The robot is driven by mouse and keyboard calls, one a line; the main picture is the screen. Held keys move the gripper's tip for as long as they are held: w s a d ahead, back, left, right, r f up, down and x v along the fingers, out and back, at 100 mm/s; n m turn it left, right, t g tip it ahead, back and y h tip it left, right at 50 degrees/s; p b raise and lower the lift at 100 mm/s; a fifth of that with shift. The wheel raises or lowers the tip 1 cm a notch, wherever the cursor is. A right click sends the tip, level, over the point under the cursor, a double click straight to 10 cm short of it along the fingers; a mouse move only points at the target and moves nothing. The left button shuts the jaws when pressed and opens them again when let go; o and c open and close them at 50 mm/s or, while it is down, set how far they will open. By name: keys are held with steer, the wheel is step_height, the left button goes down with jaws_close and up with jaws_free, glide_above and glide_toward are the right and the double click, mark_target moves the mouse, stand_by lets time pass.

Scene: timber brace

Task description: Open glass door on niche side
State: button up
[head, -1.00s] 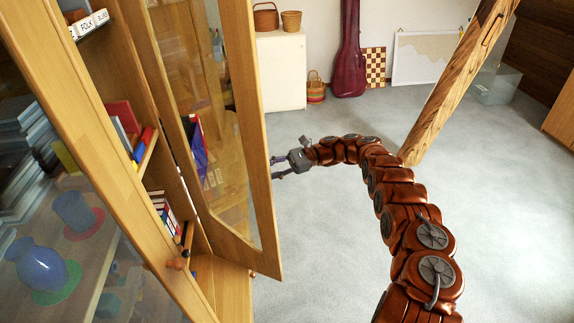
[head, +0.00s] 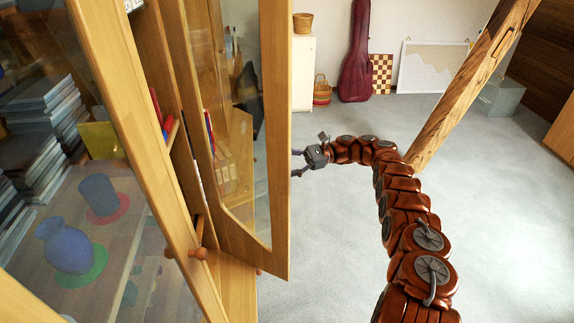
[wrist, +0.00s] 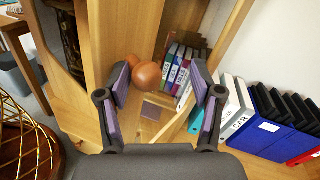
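A wood-framed glass door (head: 278,130) stands swung open from the cabinet in the head view. A second glass door (head: 140,130) at the left looks closed, with a wooden knob (head: 198,254) near its edge. A smaller knob shows low on the open door (head: 258,272). My gripper (head: 297,163) is open just right of the open door's free edge; whether it touches is unclear. In the wrist view my gripper (wrist: 160,75) has its fingers apart, with a round wooden knob (wrist: 147,75) visible between them; I cannot tell its distance. Nothing is seen held.
Blue vases (head: 70,245) and stacked books (head: 45,105) show behind the left glass. A slanted timber brace (head: 470,85) stands to the right of my arm. Binders (wrist: 265,120) show in the wrist view. Grey floor (head: 320,250) is clear around my arm.

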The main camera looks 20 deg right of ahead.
stand_by(0.4)
step_height(320, 180, up, 10)
stand_by(0.6)
steer(key=shift+f, duration=0.1)
steer(key=shift+c, duration=0.3)
